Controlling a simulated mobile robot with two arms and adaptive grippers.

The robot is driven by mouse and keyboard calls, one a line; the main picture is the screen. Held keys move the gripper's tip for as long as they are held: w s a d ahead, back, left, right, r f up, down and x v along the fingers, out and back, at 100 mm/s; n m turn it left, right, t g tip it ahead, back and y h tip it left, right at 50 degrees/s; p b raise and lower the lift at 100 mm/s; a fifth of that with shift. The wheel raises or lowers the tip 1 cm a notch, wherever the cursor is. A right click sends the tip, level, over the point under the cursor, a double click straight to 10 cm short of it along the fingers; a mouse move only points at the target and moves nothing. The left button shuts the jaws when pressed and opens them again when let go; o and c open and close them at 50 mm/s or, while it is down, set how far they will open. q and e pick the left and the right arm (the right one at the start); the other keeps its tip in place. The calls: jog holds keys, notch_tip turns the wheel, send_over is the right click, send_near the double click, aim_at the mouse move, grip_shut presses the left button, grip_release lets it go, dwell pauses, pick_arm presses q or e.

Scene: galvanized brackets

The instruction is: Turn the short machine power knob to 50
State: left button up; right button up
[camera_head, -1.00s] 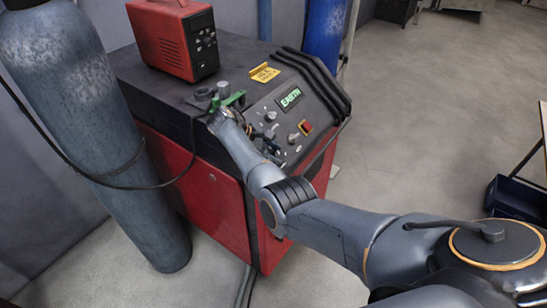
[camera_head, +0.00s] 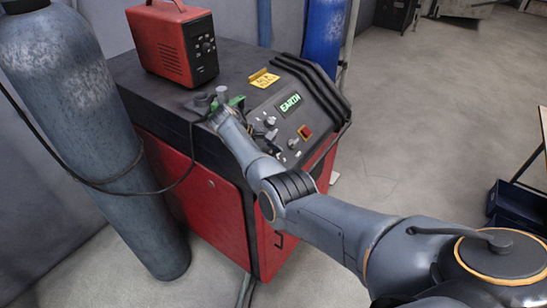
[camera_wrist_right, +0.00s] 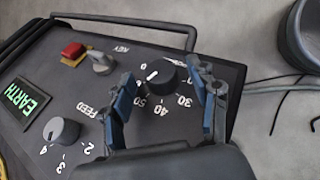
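The black power knob (camera_wrist_right: 157,74) sits on the machine's sloped panel in the right wrist view. My right gripper (camera_wrist_right: 164,76) is open, with one finger on each side of the knob and visible gaps. I cannot tell its height over the panel. In the head view my right wrist hides most of the gripper. My left gripper is not in view.
The panel also has a feed knob (camera_wrist_right: 62,130), a grey key switch (camera_wrist_right: 101,62), a red button (camera_wrist_right: 74,51) and a green EARTH display (camera_head: 290,103). A red box (camera_head: 173,45) stands on the machine (camera_head: 210,205). A grey gas cylinder (camera_head: 85,130) stands left. Open floor lies right.

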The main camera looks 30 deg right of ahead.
jog(key=v, duration=1.2)
jog(key=shift+w, duration=0.1)
